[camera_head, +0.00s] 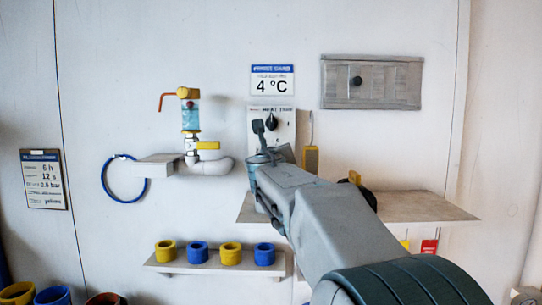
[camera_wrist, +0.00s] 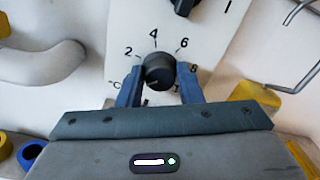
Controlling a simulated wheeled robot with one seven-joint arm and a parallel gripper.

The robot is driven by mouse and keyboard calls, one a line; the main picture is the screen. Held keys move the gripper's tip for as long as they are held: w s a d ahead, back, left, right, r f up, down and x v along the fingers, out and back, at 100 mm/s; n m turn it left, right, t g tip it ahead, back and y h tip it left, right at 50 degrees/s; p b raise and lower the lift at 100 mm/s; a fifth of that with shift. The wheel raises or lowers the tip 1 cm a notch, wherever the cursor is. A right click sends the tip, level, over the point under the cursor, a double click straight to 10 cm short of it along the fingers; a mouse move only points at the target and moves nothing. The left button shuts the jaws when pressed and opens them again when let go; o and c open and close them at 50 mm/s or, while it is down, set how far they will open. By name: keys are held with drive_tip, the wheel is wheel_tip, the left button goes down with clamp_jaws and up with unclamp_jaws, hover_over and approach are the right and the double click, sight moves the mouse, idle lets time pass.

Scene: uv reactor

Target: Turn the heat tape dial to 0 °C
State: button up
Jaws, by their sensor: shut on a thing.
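The heat tape dial (camera_wrist: 159,72) is a round black knob on a white panel in the wrist view. Numbers 2, 4, 6 and 8 are printed around it, with a °C mark at lower left. A faint pale mark shows low on the knob, but I cannot read its setting surely. My gripper (camera_wrist: 160,80) has its two blue-grey fingers on the knob's left and right sides, shut on it. The lower part of the scale is partly hidden. In the head view my gripper (camera_head: 265,142) is at the white panel (camera_head: 287,128) and hides the dial.
A black switch knob (camera_head: 271,121) sits above the dial. A card (camera_head: 272,80) above the panel reads 4 °C. A pipe with a yellow valve (camera_head: 207,146) is left, a shelf (camera_head: 430,205) lower right, and a small rack with several rings (camera_head: 230,253) below.

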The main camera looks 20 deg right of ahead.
drive_tip(key=shift+r, duration=0.1)
drive_tip(key=o, duration=0.8)
drive_tip(key=shift+o, duration=0.6)
drive_tip(key=shift+d, duration=0.1)
drive_tip(key=b+v, duration=0.1)
drive_tip(key=v, duration=1.2)
drive_tip(key=shift+s, duration=0.35)
